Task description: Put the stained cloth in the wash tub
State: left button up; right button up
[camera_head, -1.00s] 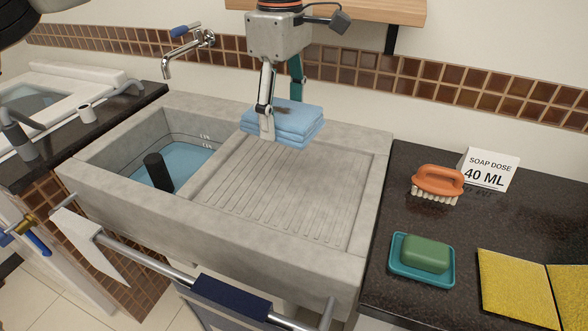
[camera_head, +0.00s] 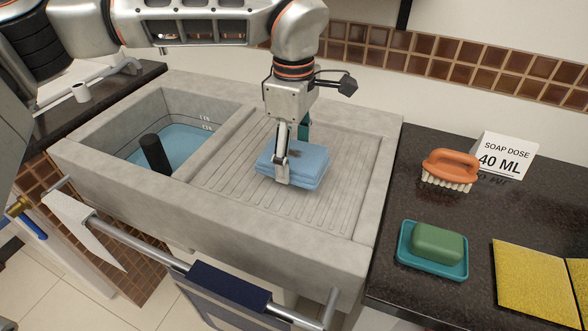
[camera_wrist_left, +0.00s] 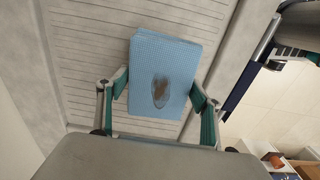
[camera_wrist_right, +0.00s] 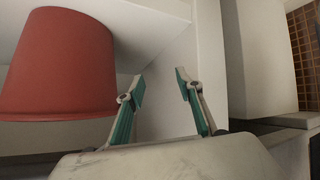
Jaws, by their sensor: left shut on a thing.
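The stained cloth (camera_head: 308,172) is a folded light blue stack with a brown stain on top. It also shows in the left wrist view (camera_wrist_left: 165,60), with the stain facing the camera. My left gripper (camera_head: 291,162) is shut on the cloth, one finger on each side, over the ribbed drainboard. I cannot tell how far the cloth is above the ribs. The wash tub (camera_head: 186,140) is the basin left of the drainboard, holding blue water and a dark upright cylinder. My right gripper (camera_wrist_right: 160,83) shows only in its own wrist view, open and empty.
On the dark counter at right are a green soap in a teal dish (camera_head: 432,262), an orange brush (camera_head: 450,168), a soap dose card (camera_head: 502,155) and yellow sponges (camera_head: 536,280). A rail (camera_head: 180,262) runs along the front. A red bucket-like object (camera_wrist_right: 60,65) is near my right gripper.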

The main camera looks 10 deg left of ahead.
pick_arm(q)
notch_tip(320, 180, down, 4)
jog(key=shift+f+b, duration=0.1)
jog(key=shift+b, duration=0.2)
jog(key=shift+f, duration=0.1)
jog(key=o, duration=1)
